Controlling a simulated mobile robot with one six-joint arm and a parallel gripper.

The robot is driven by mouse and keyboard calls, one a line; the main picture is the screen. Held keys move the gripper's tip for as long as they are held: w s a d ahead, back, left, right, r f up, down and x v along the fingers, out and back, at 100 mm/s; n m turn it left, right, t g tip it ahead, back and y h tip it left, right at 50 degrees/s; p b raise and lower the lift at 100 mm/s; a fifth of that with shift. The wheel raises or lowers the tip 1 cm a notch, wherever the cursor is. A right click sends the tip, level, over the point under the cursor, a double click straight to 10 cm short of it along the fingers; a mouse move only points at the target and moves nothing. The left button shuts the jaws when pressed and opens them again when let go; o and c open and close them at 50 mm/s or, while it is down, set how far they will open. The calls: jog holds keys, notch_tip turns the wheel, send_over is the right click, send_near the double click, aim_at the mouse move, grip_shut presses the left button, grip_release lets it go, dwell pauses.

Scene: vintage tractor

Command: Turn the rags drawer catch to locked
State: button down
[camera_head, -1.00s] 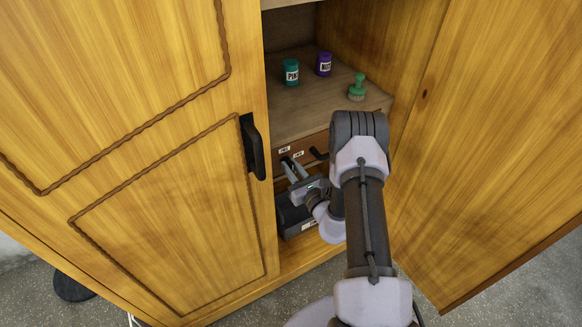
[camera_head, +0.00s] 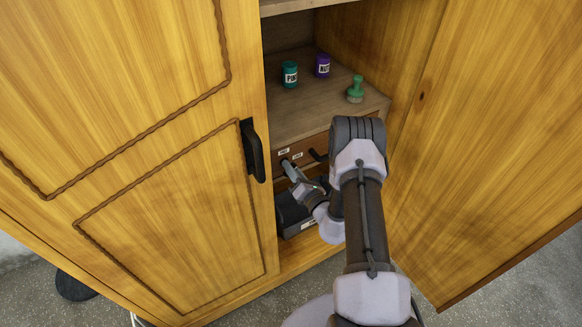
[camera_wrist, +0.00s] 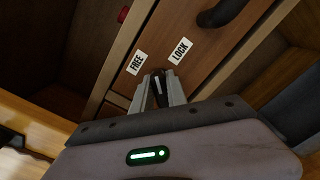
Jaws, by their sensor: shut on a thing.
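The drawer front (camera_wrist: 200,50) has a FREE label (camera_wrist: 136,63) and a LOCK label (camera_wrist: 180,51). In the wrist view my gripper (camera_wrist: 159,84) is shut on the small dark catch (camera_wrist: 159,92), just below and between the two labels. The fingers hide part of the catch, so I cannot tell exactly where it points. In the head view my gripper (camera_head: 290,168) meets the drawer front (camera_head: 318,149) near its left end, below the small labels. The drawer looks shut.
A dark drawer handle (camera_wrist: 222,14) is close by, beyond LOCK. The open cabinet door (camera_head: 490,130) stands to the right and a shut door (camera_head: 130,140) to the left. A dark box (camera_head: 292,215) sits below.

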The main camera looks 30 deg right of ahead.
jog(key=m, duration=0.4)
jog(key=shift+m+p, duration=0.3)
jog(key=shift+p, duration=0.05)
jog(key=m, duration=0.4)
jog(key=shift+d+f+m, duration=0.1)
jog(key=shift+f+m, duration=0.1)
jog(key=shift+m, duration=0.1)
jog(key=c, duration=1.3)
grip_release()
jog(key=s+p, duration=0.1)
jog(key=s, duration=0.4)
jog(key=s+p, duration=0.1)
jog(key=s, duration=0.5)
jog(key=s+p, duration=0.2)
jog(key=s, duration=0.4)
jog(key=shift+s+d, duration=0.2)
jog(key=shift+d, duration=0.1)
